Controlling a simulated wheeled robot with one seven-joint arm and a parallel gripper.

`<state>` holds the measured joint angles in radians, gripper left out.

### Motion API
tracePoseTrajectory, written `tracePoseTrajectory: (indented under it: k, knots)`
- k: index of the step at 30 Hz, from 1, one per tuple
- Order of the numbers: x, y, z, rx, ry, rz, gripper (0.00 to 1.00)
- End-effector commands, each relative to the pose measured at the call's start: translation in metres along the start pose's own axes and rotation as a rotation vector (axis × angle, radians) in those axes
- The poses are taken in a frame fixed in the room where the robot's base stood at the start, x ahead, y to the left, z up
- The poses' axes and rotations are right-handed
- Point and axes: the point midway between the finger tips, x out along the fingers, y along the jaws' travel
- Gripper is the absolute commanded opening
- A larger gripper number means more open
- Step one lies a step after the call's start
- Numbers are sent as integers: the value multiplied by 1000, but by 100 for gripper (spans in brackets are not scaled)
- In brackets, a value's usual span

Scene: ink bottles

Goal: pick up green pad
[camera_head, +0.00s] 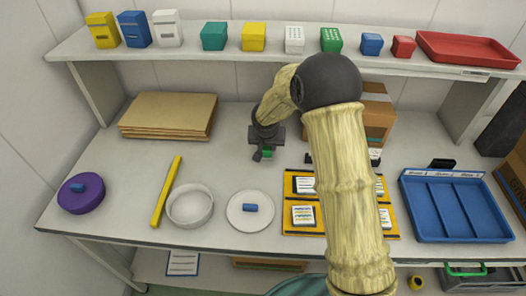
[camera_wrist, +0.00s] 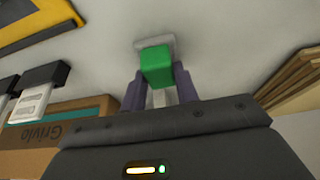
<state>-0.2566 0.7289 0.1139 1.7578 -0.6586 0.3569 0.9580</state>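The green pad (camera_wrist: 157,67) is a small green block in the middle of the wrist view, with a pale grey patch at its far edge. The two fingers of my gripper (camera_wrist: 160,80) flank it closely, one on each side, and appear shut on it. In the head view, my gripper (camera_head: 264,148) points down at the back middle of the table, and a bit of the green pad (camera_head: 267,154) shows at its fingertips. Whether the pad touches the table is hard to tell.
Brown folders (camera_head: 168,115) lie left of my gripper, and a cardboard box (camera_head: 378,113) stands to the right, partly behind my arm. An orange-yellow tray (camera_head: 289,186), a white plate (camera_head: 262,220) and a blue tray (camera_head: 455,210) are nearer the front. A shelf (camera_head: 190,52) hangs above.

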Motion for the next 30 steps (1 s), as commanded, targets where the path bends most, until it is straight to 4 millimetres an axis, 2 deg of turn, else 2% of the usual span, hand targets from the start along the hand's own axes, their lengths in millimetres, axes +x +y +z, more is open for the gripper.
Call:
tracePoseTrajectory:
  k: [2, 11, 14, 24, 30]
  knots:
    - [0, -4, 1, -6, 0, -3, 4]
    - [-8, -10, -1, -13, 2, -8, 4]
    - [-20, -10, -6, -13, 4, -8, 4]
    - [-79, -8, -31, -9, 4, -7, 4]
    - [-92, 0, -38, -1, 0, -1, 4]
